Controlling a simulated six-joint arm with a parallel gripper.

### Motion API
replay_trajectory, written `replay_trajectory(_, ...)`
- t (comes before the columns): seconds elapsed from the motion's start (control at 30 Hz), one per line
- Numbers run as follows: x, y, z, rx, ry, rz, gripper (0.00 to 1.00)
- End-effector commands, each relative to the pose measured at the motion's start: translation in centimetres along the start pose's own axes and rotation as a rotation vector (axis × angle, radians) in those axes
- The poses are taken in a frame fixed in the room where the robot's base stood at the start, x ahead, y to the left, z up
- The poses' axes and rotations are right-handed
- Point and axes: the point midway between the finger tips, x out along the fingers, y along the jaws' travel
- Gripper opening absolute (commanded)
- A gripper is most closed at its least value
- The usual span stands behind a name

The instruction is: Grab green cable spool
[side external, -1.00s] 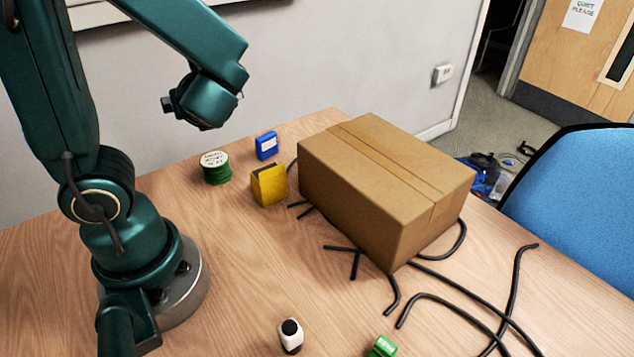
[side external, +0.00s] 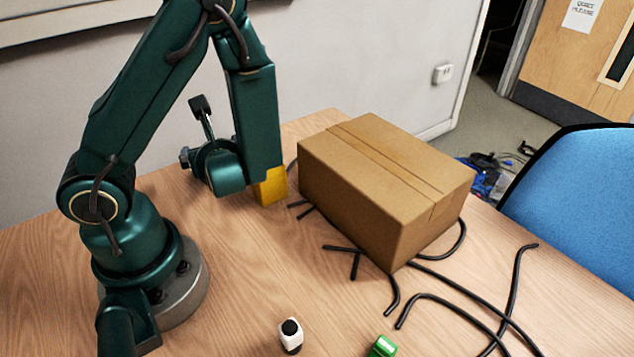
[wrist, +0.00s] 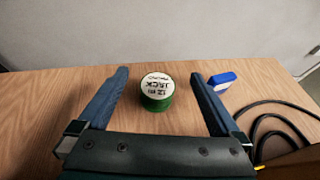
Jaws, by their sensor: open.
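The green cable spool (wrist: 157,97) has a white labelled top and stands upright on the table in the wrist view. My gripper (wrist: 160,82) is open and empty, with a finger on each side of the spool and space beside each. In the side external view the spool is hidden behind my arm, and so are the fingers.
A yellow block (side external: 271,187) shows partly behind my arm. A large cardboard box (side external: 375,190) stands to its right, with black cables (side external: 450,310) around it. The wall (wrist: 150,30) rises behind the table.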

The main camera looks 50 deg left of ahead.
Motion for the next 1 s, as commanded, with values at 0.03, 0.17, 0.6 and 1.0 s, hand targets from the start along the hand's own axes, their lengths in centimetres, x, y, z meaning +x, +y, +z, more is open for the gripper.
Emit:
replay_trajectory(0.03, 0.2, 0.0, -0.5, 0.006, 0.0, 0.002, 1.0)
replay_trajectory(0.17, 0.6, 0.1, -1.6, 0.007, 0.0, 0.002, 1.0)
replay_trajectory(0.6, 3.4, 0.1, -4.0, -0.002, 0.0, 0.006, 1.0)
replay_trajectory(1.0, 5.9, 0.2, -4.0, -0.002, 0.001, 0.007, 1.0)
